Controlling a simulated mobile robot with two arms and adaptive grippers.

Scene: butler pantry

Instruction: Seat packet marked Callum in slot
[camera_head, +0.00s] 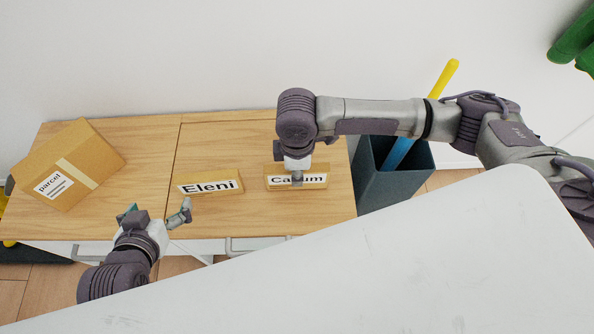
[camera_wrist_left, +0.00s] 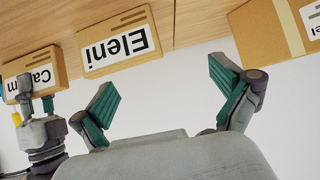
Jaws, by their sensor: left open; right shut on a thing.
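The packet marked Callum (camera_head: 317,181) is a tan block with a white name label, at the right of the wooden cabinet top. My right gripper (camera_head: 297,175) is shut on it from above, with a finger covering the middle of the label. The packet also shows at the left edge of the left wrist view (camera_wrist_left: 55,66). Whether it touches the top is unclear. My left gripper (camera_head: 157,210) is open and empty near the front edge, left of a similar block marked Eleni (camera_head: 210,183). I cannot make out a slot.
A cardboard parcel box (camera_head: 83,155) stands at the left of the cabinet top (camera_head: 150,205). A dark bin (camera_head: 390,180) holding yellow and blue items stands right of the cabinet. A white surface (camera_head: 430,270) fills the lower right. The top between parcel and Eleni block is clear.

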